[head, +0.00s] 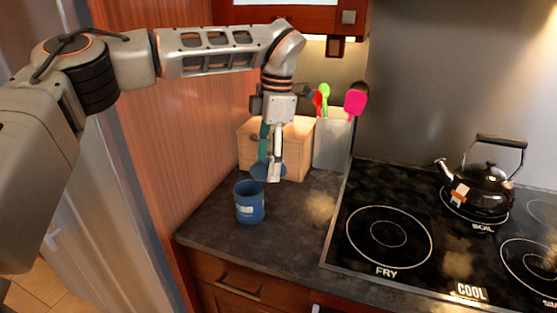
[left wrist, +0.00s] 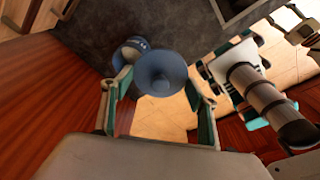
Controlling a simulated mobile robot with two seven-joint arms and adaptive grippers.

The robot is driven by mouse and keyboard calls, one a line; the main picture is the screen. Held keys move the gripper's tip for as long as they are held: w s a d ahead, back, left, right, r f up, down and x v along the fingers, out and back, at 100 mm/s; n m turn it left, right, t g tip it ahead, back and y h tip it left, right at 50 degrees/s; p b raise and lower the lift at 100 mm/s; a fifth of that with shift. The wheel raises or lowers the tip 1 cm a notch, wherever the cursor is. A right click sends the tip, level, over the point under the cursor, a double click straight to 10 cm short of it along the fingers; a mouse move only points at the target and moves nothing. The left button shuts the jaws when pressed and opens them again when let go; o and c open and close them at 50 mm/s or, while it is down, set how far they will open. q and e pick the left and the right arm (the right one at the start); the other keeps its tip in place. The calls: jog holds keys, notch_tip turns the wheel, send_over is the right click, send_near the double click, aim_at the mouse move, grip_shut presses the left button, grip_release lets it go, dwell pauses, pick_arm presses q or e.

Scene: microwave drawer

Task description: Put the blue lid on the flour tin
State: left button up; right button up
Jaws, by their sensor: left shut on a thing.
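A blue tin (head: 250,203) with a small white label stands upright on the dark counter near its left front corner. My left gripper (head: 271,172) is shut on the blue lid (head: 260,170) and holds it above and just behind the tin, apart from it. In the left wrist view the lid (left wrist: 161,73) is a round disc between my left fingertips (left wrist: 158,88), and it partly hides the tin (left wrist: 131,47). Part of my right arm also shows in the left wrist view; its finger state is unclear.
A wooden box (head: 298,150) stands behind the lid, with a grey utensil holder (head: 332,140) beside it. A black stove (head: 400,235) with a kettle (head: 482,188) is on the right. A wooden panel (head: 190,120) bounds the left. Counter right of the tin is clear.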

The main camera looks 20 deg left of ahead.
pick_arm(q)
jog(key=w+a+f+m+t+p, duration=0.1)
jog(key=w+a+f+m+p, duration=0.1)
jog(key=a+m, duration=0.5)
jog(key=w+m, duration=0.1)
jog(key=m, duration=0.1)
jog(key=shift+w+f+m, duration=0.15)
jog(key=shift+m, duration=0.15)
jog(key=shift+a, duration=0.1)
jog(key=shift+f, duration=2.9)
jog(key=shift+f, duration=0.45)
jog(key=o, duration=1.2)
jog(key=shift+o, duration=0.4)
jog(key=o, duration=0.4)
